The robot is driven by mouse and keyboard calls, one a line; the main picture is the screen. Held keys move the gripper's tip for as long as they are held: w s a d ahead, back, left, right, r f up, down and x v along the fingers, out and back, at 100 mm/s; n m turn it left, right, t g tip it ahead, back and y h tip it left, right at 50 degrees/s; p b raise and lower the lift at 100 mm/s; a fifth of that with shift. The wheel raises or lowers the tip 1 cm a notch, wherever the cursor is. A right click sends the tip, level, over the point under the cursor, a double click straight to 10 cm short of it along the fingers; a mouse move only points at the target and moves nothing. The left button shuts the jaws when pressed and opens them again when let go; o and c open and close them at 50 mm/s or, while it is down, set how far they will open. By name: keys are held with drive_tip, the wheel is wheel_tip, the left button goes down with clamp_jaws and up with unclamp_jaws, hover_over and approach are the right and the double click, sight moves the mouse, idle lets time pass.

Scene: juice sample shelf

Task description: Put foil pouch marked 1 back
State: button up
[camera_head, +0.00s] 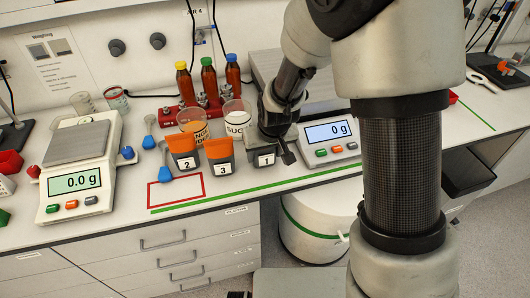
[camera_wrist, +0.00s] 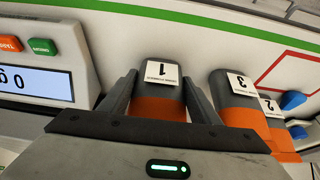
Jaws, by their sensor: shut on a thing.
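The foil pouch marked 1 (camera_head: 262,153) stands at the right end of a row of pouches, beside the right-hand scale; its white label shows in the wrist view (camera_wrist: 161,73). It is grey with an orange lower part in the wrist view. My gripper (camera_wrist: 159,100) is shut on it, with one finger on each side. In the head view my gripper (camera_head: 276,125) comes down on it from above and hides its top. I cannot tell whether the pouch touches the bench.
Pouch 3 (camera_head: 220,155) and pouch 2 (camera_head: 184,152) stand just left. The right scale (camera_head: 330,137) is close on the right. A red-outlined area (camera_head: 175,206) lies front left.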

drive_tip(key=shift+f, duration=0.15)
drive_tip(key=o, duration=1.3)
drive_tip(key=shift+o, duration=0.2)
